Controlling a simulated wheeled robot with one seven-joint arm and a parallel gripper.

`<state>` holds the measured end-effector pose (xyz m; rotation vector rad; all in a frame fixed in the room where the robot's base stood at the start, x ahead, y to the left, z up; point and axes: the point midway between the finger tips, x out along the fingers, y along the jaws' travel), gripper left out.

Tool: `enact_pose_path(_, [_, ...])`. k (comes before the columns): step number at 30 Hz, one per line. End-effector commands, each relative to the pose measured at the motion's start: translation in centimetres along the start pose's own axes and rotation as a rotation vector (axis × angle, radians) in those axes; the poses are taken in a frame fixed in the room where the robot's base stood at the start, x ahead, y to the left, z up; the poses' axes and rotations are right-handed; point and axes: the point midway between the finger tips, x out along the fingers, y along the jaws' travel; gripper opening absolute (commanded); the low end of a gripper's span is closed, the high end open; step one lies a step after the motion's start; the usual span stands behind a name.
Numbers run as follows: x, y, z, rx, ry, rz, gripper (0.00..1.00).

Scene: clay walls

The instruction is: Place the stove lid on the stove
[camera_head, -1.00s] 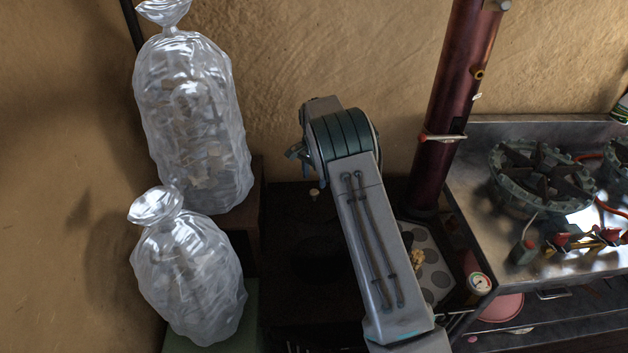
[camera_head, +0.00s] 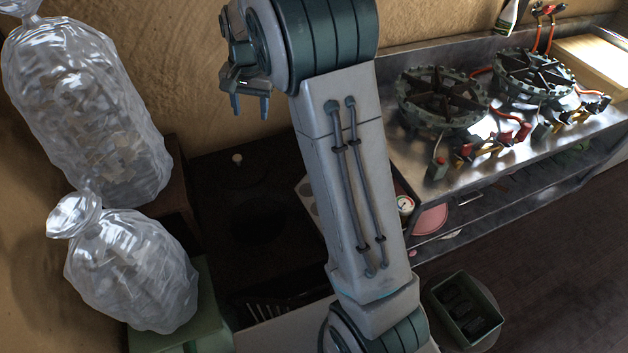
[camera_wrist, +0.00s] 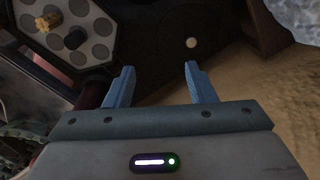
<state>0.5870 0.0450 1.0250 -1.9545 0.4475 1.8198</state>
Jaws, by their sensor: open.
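The dark stove lid (camera_head: 243,175) shows as a faint round plate with a pale knob, lying on the rear of the dark stove top (camera_head: 210,205). In the wrist view the lid's pale knob (camera_wrist: 191,42) lies beyond my right fingertip. A darker round area (camera_head: 258,220) lies on the stove top in front of the lid; I cannot tell whether it is an open hole. My gripper (camera_head: 250,103) is open and empty, above the stove near the wall. Its two blue fingers (camera_wrist: 160,70) point toward the stove top, apart from the knob.
Two filled clear plastic bags (camera_head: 90,120) (camera_head: 130,270) stand left of the stove. A grey octagonal tray with round spots (camera_wrist: 78,35) lies beside the stove. A metal counter with gas burners (camera_head: 440,98) is at right. A green bin (camera_head: 465,310) is on the floor.

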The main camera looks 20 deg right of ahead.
Motion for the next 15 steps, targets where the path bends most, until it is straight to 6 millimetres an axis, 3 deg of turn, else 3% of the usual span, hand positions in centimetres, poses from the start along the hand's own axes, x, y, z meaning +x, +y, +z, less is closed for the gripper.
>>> enact_pose_path(1, [-1.6,1.2,1.3,-0.026,0.010,-0.012,0.50])
enact_pose_path(6, [-5.0,5.2,5.7,-0.138,0.040,-0.031,0.50])
enact_pose_path(15, [-7.7,12.3,14.6,-0.343,0.111,-0.034,0.50])
